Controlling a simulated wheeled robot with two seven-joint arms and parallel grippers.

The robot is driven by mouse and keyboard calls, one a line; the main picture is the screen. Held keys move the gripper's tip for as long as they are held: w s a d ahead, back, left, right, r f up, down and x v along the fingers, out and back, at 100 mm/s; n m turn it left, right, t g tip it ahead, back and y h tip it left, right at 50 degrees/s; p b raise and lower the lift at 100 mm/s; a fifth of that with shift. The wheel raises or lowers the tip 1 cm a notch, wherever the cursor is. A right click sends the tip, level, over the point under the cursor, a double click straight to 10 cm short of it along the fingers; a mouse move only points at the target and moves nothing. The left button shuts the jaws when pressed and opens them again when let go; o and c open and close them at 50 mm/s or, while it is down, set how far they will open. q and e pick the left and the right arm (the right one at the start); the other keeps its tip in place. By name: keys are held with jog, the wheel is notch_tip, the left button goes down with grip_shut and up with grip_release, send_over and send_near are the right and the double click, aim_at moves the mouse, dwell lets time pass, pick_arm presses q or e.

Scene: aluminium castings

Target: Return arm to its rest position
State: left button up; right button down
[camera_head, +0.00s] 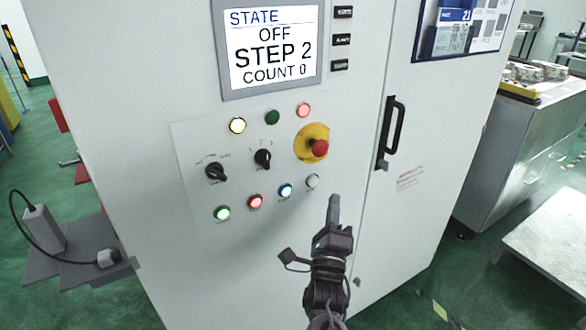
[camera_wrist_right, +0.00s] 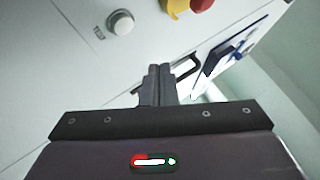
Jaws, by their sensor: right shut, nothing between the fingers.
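My right gripper (camera_head: 333,212) is in front of the control cabinet (camera_head: 240,270), just below and to the right of the white button (camera_head: 312,181). Its fingers are together and point up, with nothing between them. In the right wrist view the shut fingers (camera_wrist_right: 158,82) show against the cabinet front, and the white button (camera_wrist_right: 120,22) is at upper left. I cannot tell the exact gap between the fingertips and the panel. My left gripper does not show in either view.
The cabinet carries a screen (camera_head: 270,45) reading OFF, STEP 2, COUNT 0. A red emergency stop (camera_head: 319,148), two black knobs and several lit buttons sit on the panel. A black door handle (camera_head: 391,132) sticks out at right. A metal bench (camera_head: 510,150) stands farther right.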

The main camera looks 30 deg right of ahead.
jog(key=shift+f, duration=0.1)
jog(key=w+a+f+n+g+y, duration=0.1)
jog(key=a+f+n+y, duration=0.2)
jog(key=f, duration=0.4)
jog(key=w+a+f+n+y, duration=0.1)
jog(key=f+n+y, duration=0.1)
jog(key=f+n, duration=0.45)
jog(key=w+a+f+n+g+y, duration=0.1)
jog(key=a+f+n+y, duration=0.15)
jog(key=f, duration=0.65)
jog(key=s+a+f+n+g+y, duration=0.2)
jog(key=s+f+n, duration=0.1)
jog(key=f, duration=0.6)
jog(key=s+a+f+n+g+y, duration=0.2)
jog(key=s+f+n, duration=0.15)
jog(key=f, duration=0.45)
jog(key=s+f+n+g+y, duration=0.2)
jog(key=s+f+n+g, duration=0.45)
jog(key=s+f, duration=1.15)
jog(key=s+f+n+g, duration=0.2)
jog(key=s+f+n, duration=0.1)
jog(key=s, duration=0.6)
jog(key=s+d+f+n+g, duration=0.1)
jog(key=s+f+n+g, duration=0.2)
jog(key=s, duration=0.7)
jog(key=shift+s+d+f, duration=0.25)
jog(key=shift+f, duration=0.3)
